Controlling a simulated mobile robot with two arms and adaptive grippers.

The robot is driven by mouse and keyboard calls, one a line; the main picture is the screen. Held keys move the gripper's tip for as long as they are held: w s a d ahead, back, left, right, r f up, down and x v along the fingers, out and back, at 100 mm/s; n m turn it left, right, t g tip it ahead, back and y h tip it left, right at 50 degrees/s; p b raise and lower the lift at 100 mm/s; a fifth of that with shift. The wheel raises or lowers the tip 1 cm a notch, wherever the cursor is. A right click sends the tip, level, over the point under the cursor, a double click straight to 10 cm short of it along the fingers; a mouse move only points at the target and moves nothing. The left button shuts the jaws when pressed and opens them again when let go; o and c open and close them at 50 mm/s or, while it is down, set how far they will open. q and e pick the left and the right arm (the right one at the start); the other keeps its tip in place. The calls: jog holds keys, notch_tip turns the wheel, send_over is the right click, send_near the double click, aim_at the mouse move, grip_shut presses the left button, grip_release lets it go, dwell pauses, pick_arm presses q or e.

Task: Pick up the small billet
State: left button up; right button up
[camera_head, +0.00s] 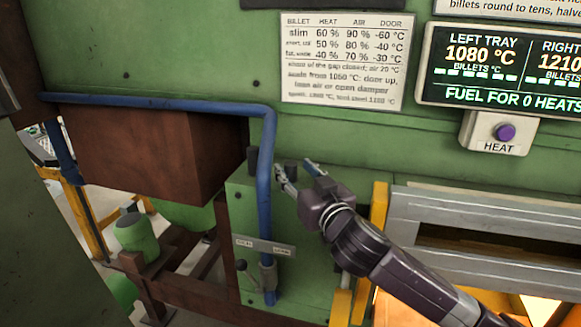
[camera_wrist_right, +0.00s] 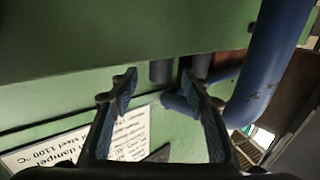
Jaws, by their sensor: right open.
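Two short dark grey upright cylinders that look like billets stand on the green cabinet; I cannot tell for sure which is the small billet. In the head view one (camera_head: 290,167) is right of the blue pipe, by my right gripper's fingertips, and another (camera_head: 253,157) is left of the pipe. My right gripper (camera_head: 299,172) is open and empty above the cabinet top. The right wrist view is upside down; there the open fingers (camera_wrist_right: 158,86) show one cylinder (camera_wrist_right: 162,70) between the tips and another (camera_wrist_right: 200,65) partly behind a finger. My left gripper is not in view.
The blue pipe (camera_head: 264,190) runs down in front of the green cabinet (camera_head: 240,222). A rust-brown box (camera_head: 150,150) is at the left. A grey-framed furnace opening (camera_head: 480,235) glows at lower right. The HEAT button (camera_head: 504,132), a display (camera_head: 490,68) and a placard (camera_head: 340,60) are on the wall.

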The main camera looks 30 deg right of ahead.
jog(key=shift+w+d, duration=0.1)
jog(key=shift+w, duration=0.35)
jog(key=shift+s, duration=0.1)
grip_shut()
jog(key=shift+r, duration=0.1)
